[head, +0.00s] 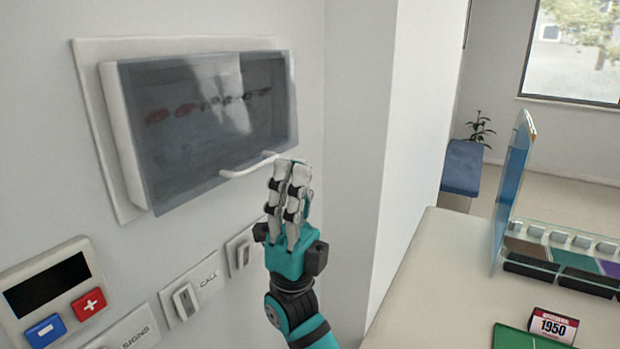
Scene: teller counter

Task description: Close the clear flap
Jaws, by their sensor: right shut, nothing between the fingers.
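The clear flap (215,120) covers the front of a white-framed wall box (122,135) at the upper left. The flap's lower edge stands a little out from the frame. A white bar handle (250,166) runs along its lower edge. Behind the flap, a row of small red and dark items shows blurred. My right gripper (290,172) is shut and empty, pointing up, with its fingertips at the right end of the handle. I cannot tell whether they touch it. My left gripper is not in view.
Below the box are a panel (48,288) with a dark display and red and blue buttons, and wall switches (184,300) with labels. At right, a counter (440,285) carries a clear blue divider (514,190), a tray (560,260) and a 1950 sign (553,326).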

